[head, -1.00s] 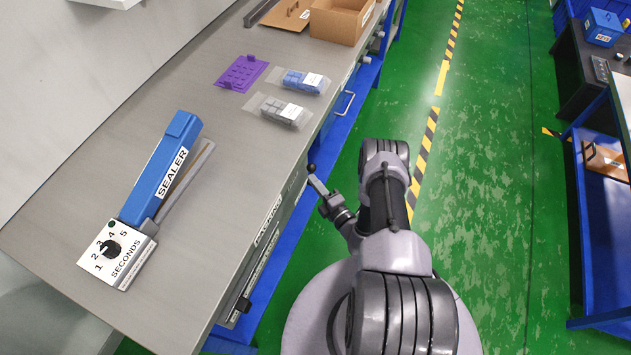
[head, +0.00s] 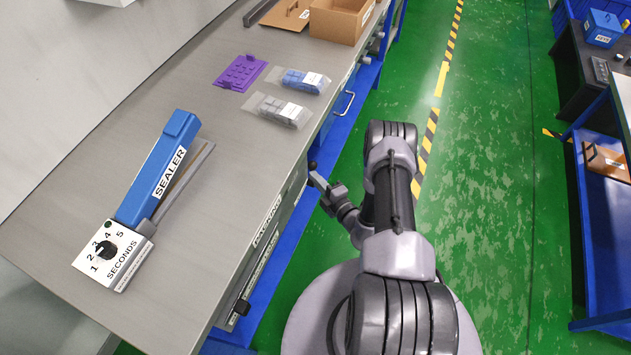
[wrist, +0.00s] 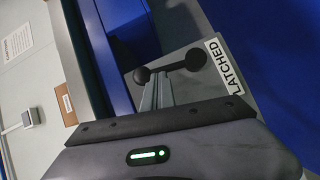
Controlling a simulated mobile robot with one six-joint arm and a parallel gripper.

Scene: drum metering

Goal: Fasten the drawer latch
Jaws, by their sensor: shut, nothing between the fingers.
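The drawer latch is a black bar (wrist: 170,67) with a round knob at each end, on a grey plate. Its right knob lies right beside a white "LATCHED" label (wrist: 222,66) in the wrist view. My gripper (wrist: 155,90) is shut and empty, its narrow fingers reaching up to just below the bar near the left knob; whether they touch it I cannot tell. In the head view my gripper (head: 319,181) is at the bench's right side, with a small dark knob (head: 312,165) at its tip. The drawer front (head: 268,222) is partly hidden under the bench edge.
The grey bench top (head: 225,130) carries a blue sealer (head: 160,165), a purple tray (head: 241,73), bagged parts (head: 302,81) and a cardboard box (head: 340,20). The green floor (head: 480,200) to the right is clear up to a blue shelf unit (head: 600,240).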

